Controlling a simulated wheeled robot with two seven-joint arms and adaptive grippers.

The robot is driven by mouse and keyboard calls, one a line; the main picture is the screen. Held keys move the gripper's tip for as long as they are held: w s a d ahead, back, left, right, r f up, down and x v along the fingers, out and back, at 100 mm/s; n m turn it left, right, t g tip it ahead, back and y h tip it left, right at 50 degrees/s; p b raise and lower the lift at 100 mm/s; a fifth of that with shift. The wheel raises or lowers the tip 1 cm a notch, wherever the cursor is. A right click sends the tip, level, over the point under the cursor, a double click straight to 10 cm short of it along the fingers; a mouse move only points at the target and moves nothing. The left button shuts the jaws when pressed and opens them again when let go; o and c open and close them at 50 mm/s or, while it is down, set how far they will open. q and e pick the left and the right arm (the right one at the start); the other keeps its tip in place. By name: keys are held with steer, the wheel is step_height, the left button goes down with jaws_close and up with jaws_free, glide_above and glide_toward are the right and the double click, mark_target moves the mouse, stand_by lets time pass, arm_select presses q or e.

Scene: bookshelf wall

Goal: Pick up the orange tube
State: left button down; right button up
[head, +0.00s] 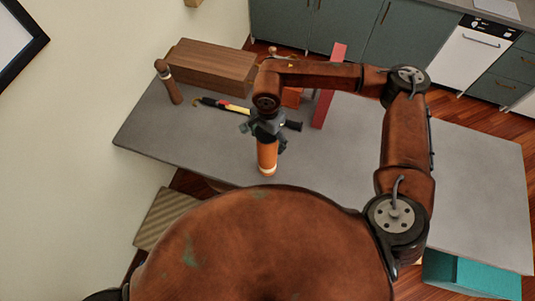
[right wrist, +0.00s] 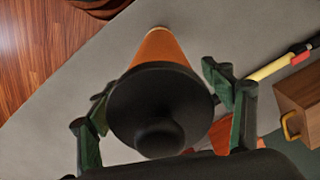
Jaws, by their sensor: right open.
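The orange tube (head: 267,156) stands upright on the grey table (head: 215,145), near its front edge in the head view. My right gripper (head: 266,138) is directly over it, pointing down. In the right wrist view the tube's orange body (right wrist: 160,48) and its black, knobbed top (right wrist: 150,105) lie between the two spread fingers of the right gripper (right wrist: 160,88). The jaws are open, one finger on each side. Whether either finger touches the tube cannot be told. My left gripper is not in view.
A yellow-and-black tool (head: 224,105) lies behind the tube. A tall red piece (head: 328,90) stands behind, to the right. The table's left front and right side are clear.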

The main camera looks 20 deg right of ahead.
steer(key=shift+c, duration=0.4)
jaws_close()
steer(key=shift+r, duration=0.15)
stand_by(0.4)
